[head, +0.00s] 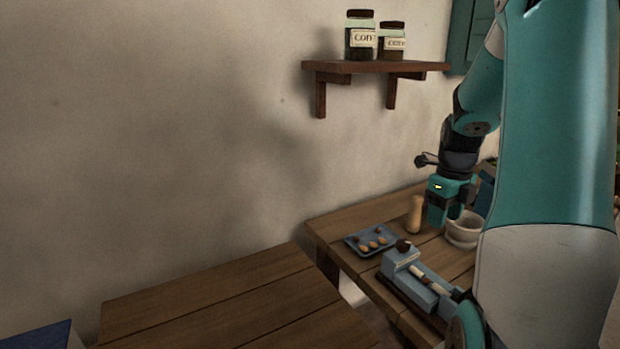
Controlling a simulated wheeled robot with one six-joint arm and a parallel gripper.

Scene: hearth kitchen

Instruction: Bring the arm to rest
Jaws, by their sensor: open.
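My teal arm comes down on the right of the head view, with a broad link close to the camera. My gripper (441,217) points down over the right-hand wooden table. It is between a pale wooden pestle-like piece (415,215) on its left and a pale stone bowl (464,232) on its right. I see nothing held in the jaws, and they are open. The fingertips are small and dark here, so I cannot tell whether they touch either piece.
A blue-grey tray (358,241) holds several nut-like pieces. In front is a blue-grey device (418,283) with a pale handle and a dark round piece on top. A wall shelf (375,67) carries two jars. The left table (210,300) is bare, with a gap between the tables.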

